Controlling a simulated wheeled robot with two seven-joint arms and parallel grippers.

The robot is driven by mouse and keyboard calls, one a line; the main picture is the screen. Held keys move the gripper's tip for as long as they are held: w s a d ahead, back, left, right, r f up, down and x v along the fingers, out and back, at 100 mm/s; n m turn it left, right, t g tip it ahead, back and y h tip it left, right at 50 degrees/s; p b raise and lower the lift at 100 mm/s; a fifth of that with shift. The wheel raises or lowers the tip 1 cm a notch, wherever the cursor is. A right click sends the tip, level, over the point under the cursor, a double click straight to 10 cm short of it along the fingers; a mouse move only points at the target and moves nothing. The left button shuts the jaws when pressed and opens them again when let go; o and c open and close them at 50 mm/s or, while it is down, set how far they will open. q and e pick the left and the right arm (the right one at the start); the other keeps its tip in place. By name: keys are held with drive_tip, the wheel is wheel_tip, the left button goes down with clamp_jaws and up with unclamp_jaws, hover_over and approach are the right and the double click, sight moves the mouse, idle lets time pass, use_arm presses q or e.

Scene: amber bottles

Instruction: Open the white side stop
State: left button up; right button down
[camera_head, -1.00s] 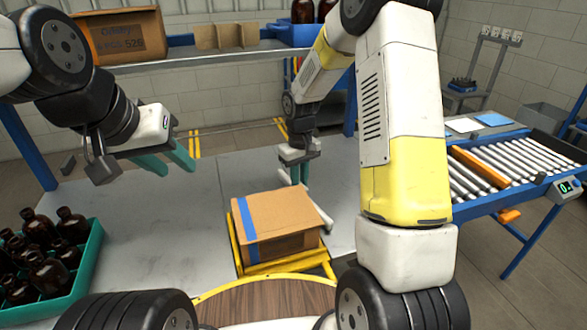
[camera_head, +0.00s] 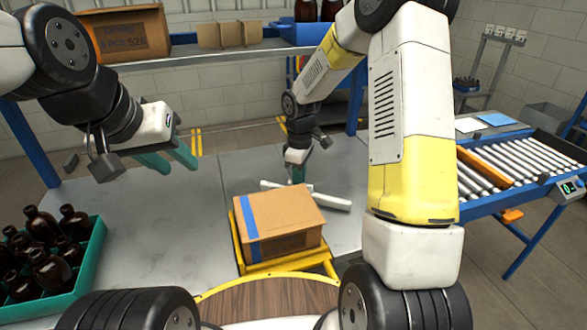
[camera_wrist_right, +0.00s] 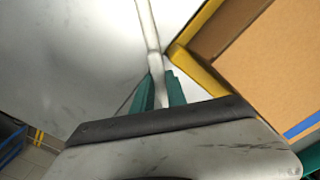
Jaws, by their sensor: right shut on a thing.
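The white side stop (camera_head: 330,202) is a slim white bar on the table behind the box. Its right part angles out past the box's right back corner. My right gripper (camera_head: 297,175) points down at the stop behind the box. In the right wrist view its green fingers (camera_wrist_right: 160,92) are shut around the white bar (camera_wrist_right: 147,25). The cardboard box (camera_head: 280,222) with blue tape sits in a yellow frame (camera_head: 285,266). My left gripper (camera_head: 168,160) is open and empty above the table's left part.
A green crate (camera_head: 88,268) of amber bottles stands at the left. A roller conveyor (camera_head: 500,170) lies at the right. A shelf with boxes and a blue bin is at the back. The grey table (camera_head: 160,215) is clear left of the box.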

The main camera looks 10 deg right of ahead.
idle(0.5)
drive_tip(key=c, duration=1.3)
unclamp_jaws()
drive_tip(key=shift+c, duration=0.2)
